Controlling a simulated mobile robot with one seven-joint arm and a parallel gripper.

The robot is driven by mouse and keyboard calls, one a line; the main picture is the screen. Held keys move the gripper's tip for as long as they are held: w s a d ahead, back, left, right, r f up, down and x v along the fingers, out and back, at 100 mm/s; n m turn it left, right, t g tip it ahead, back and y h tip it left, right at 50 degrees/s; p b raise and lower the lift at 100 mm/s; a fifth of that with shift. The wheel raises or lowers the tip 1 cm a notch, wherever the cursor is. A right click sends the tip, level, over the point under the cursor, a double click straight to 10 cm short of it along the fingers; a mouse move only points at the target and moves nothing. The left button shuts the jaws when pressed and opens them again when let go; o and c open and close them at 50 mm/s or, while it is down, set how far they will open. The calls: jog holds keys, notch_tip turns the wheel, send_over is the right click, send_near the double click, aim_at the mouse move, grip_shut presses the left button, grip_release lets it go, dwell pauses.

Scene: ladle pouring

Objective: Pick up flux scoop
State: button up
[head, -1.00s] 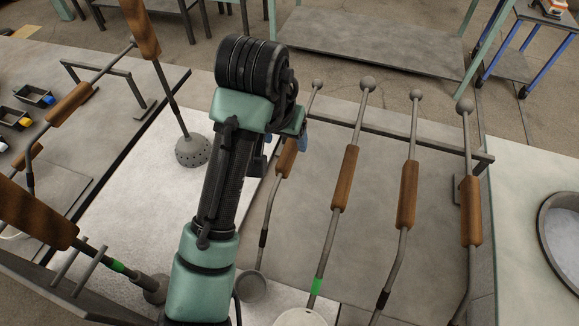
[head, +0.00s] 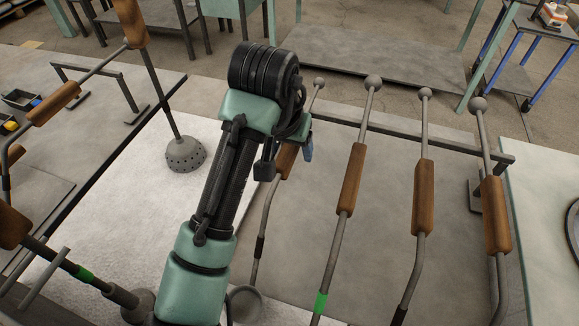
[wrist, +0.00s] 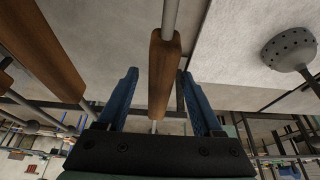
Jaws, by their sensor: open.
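No label shows which long-handled tool is the flux scoop. The one at my gripper is the leftmost on the right-hand rack, with a brown wooden handle (head: 287,161) and a small grey bowl (head: 246,303), partly behind my arm. In the wrist view its handle (wrist: 162,85) runs between the two blue fingers of my open gripper (wrist: 160,73), with a gap on each side. I cannot tell how deep it sits between them. In the head view my arm hides most of the gripper; one blue finger shows right of the handle.
Several similar tools stand to the right, the nearest with a wooden handle (head: 351,180) and green band. Their ends lean on a metal rack bar (head: 400,141). A perforated bell tool (head: 184,155) stands on the pale slab at left. Another green-banded tool (head: 85,272) lies lower left.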

grip_shut()
dwell(0.3)
jog(key=shift+r, duration=0.1)
dwell(1.0)
